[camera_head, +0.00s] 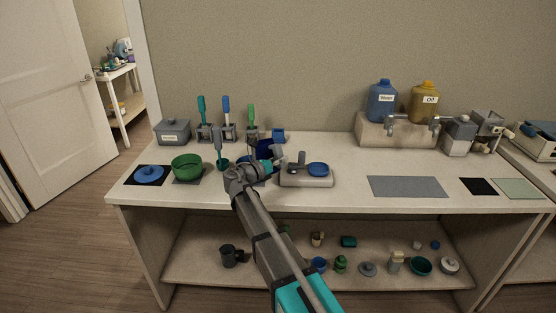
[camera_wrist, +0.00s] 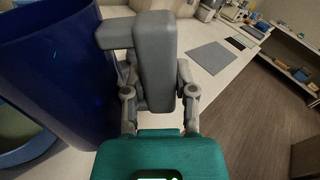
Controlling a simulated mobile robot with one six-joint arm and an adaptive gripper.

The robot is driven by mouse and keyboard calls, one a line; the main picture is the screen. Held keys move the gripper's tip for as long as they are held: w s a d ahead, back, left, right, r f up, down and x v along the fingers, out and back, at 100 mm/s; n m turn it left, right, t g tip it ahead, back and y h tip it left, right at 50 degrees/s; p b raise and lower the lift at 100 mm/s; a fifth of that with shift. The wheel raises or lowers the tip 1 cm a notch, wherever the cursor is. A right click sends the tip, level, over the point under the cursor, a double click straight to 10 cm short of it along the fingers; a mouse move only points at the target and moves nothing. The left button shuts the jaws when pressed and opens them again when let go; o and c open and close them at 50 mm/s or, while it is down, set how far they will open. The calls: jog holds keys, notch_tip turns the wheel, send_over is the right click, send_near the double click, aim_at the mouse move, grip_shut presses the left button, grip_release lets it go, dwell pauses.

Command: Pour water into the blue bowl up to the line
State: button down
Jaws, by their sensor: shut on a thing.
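My gripper (camera_head: 268,162) is shut on the grey handle (camera_wrist: 155,60) of a dark blue vessel. This vessel (camera_wrist: 55,75) fills the left of the wrist view; in the head view its dark blue wall (camera_head: 264,152) shows behind my gripper. Its inside and any water in it are hidden. No fill line is visible.
A green pot (camera_head: 187,168) and a blue round piece (camera_head: 148,175) are at the left. Upright tools stand in holders behind. A blue jug (camera_head: 382,100) and a yellow jug (camera_head: 424,101) stand on a tapped block. A grey mat (camera_head: 408,187) lies on clear table. The lower shelf holds several vessels.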

jog(key=shift+f+b, duration=0.85)
jog(key=shift+f, duration=0.2)
jog(key=shift+r+n+p, duration=0.5)
jog(key=shift+r+p, duration=0.35)
jog(key=shift+r, duration=0.05)
jog(key=r+n+p, duration=0.2)
jog(key=p, duration=0.1)
jog(key=shift+w+a+r, duration=0.2)
jog(key=shift+r, duration=0.2)
jog(key=shift+f, duration=0.2)
jog(key=shift+f+b, duration=0.1)
jog(key=shift+b, duration=0.25)
jog(key=shift+s+f+b, duration=0.1)
jog(key=shift+f+b, duration=1.9)
jog(key=shift+n, duration=0.7)
jog(key=shift+w+a+r+n+p, duration=0.2)
jog(key=shift+w+r+n+p, duration=0.05)
jog(key=shift+r+n+p, duration=0.3)
jog(key=shift+w+a+r, duration=0.1)
